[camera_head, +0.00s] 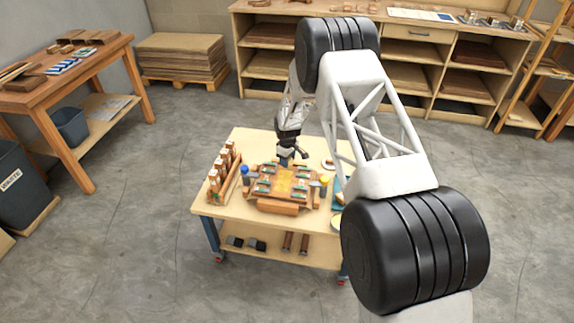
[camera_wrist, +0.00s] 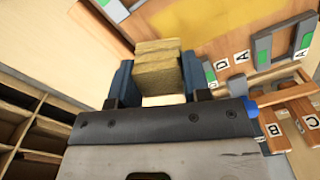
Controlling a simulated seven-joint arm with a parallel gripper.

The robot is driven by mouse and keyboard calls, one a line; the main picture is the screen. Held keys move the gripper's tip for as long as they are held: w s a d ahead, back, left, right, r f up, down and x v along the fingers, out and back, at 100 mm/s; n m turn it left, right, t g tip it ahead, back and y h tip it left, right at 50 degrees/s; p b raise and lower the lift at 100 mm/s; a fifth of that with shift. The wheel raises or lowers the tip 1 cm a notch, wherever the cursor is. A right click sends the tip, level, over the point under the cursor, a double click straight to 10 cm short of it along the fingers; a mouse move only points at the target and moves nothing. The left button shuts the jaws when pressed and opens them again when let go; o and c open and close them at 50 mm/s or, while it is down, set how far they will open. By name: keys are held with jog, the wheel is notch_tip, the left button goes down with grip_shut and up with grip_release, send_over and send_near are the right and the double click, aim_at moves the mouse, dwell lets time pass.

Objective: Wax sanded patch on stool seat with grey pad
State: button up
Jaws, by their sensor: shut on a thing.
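My gripper (camera_head: 291,150) hangs over the back part of the worktable in the head view. In the wrist view its two dark blue fingers (camera_wrist: 157,80) are shut on a tan, layered block-like pad (camera_wrist: 157,72); it looks tan rather than grey. The wooden stool seat (camera_head: 262,203) lies mid-table, with several grey-green clamps around it. A yellowish patch (camera_head: 284,183) shows on its middle. In the head view my gripper is behind the seat and apart from it. The held pad is too small to make out there.
A rack of upright wooden blocks (camera_head: 222,172) stands at the table's left. A blue-capped bottle (camera_head: 245,171) and a yellow-capped one (camera_head: 323,184) flank the seat. A small white dish (camera_head: 328,163) is behind right. Lettered wooden pieces (camera_wrist: 290,122) show in the wrist view.

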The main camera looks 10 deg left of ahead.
jog(key=shift+r, duration=2.5)
